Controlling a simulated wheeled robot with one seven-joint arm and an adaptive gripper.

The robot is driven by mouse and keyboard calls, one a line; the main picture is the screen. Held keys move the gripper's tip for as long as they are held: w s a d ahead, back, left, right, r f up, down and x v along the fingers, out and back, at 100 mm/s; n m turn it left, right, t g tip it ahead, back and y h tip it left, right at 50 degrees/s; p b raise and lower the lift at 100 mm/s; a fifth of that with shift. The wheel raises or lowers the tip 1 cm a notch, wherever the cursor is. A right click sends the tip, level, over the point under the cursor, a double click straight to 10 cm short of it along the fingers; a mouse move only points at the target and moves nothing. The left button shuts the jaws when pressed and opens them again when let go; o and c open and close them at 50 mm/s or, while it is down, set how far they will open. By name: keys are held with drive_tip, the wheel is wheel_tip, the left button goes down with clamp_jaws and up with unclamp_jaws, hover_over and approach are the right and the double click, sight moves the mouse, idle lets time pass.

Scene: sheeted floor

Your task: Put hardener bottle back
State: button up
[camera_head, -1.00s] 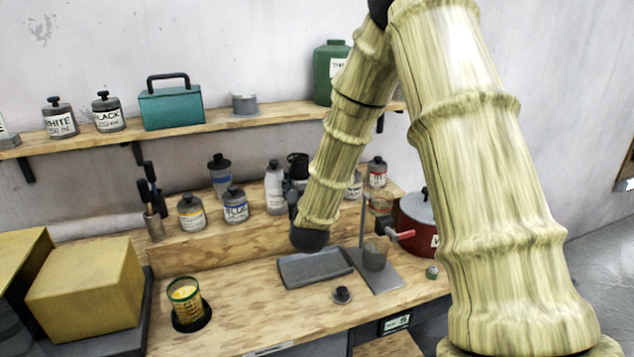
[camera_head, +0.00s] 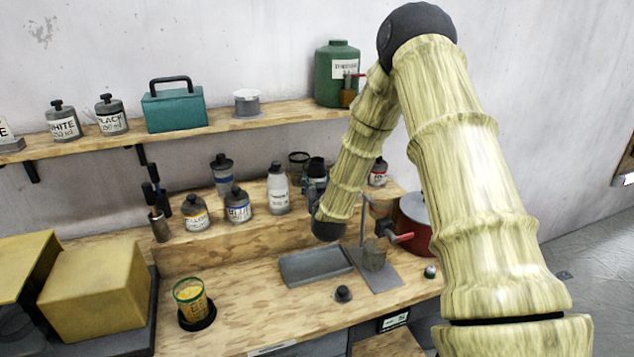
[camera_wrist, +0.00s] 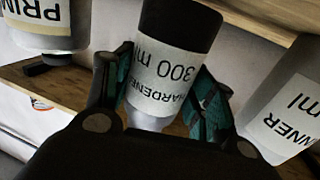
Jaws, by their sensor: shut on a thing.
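The label appears upside down there. The fingers are shut on the bottle from both sides. In the head view my gripper (camera_head: 315,190) is at the raised back ledge (camera_head: 235,238), partly hidden by my forearm. A dark cap of the held bottle (camera_head: 316,167) shows above it. Whether the bottle touches the ledge cannot be told.
The white thinner bottle (camera_head: 278,190) stands close to the left of my gripper; it also shows in the wrist view (camera_wrist: 285,110). A primer bottle (camera_wrist: 45,22) is on the other side. A dark cup (camera_head: 298,165) stands behind. A grey tray (camera_head: 317,266) lies on the bench below.

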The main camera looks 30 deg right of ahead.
drive_tip(key=shift+f, duration=0.5)
drive_tip(key=shift+f, duration=0.15)
drive_tip(key=o, duration=1.3)
drive_tip(key=shift+o, duration=0.2)
drive_tip(key=b+v, duration=0.3)
drive_tip(key=v, duration=0.9)
drive_tip(key=shift+b, duration=0.4)
